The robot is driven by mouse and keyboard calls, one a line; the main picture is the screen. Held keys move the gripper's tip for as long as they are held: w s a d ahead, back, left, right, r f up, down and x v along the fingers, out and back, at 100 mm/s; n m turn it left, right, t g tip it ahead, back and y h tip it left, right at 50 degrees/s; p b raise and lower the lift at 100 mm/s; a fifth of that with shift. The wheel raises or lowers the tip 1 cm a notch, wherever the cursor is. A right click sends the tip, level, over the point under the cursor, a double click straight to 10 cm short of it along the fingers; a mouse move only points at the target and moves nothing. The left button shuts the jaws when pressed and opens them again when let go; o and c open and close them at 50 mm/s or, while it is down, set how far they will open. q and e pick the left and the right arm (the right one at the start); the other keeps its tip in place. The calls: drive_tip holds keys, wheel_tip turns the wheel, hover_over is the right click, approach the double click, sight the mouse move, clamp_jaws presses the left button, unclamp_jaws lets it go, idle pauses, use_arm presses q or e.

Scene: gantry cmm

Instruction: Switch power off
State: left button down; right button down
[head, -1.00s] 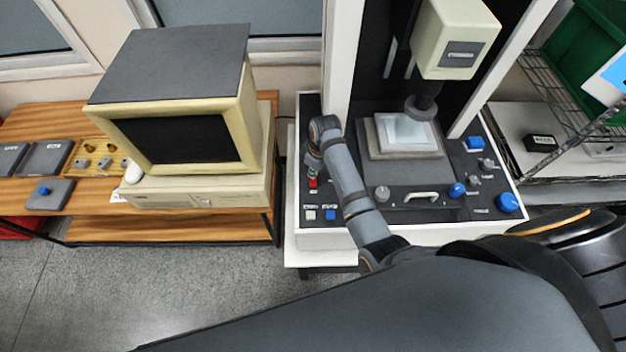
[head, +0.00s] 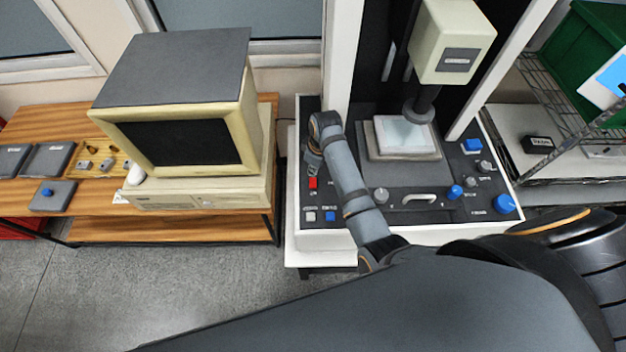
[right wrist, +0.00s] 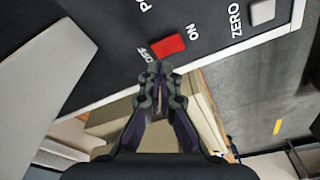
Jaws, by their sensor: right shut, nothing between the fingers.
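The red power switch (head: 313,184) is on the left part of the dark control panel (head: 345,215). In the right wrist view the red switch (right wrist: 169,46) lies between the printed words OFF and ON. Which way it is tipped I cannot tell. My right gripper (right wrist: 158,67) is shut and empty. Its fingertips are just beside the switch, near its OFF end; contact is not clear. In the head view the right gripper (head: 314,166) is partly hidden by my arm, just behind the switch. My left gripper is not in view.
A grey and a blue button (head: 330,216) sit in front of the switch. A handle (head: 419,198), knobs and the stage (head: 405,136) with a probe above are to the right. A white column (head: 342,55) rises behind. A monitor (head: 180,142) stands left.

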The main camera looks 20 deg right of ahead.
sight(313, 180)
drive_tip(key=shift+r, duration=1.75)
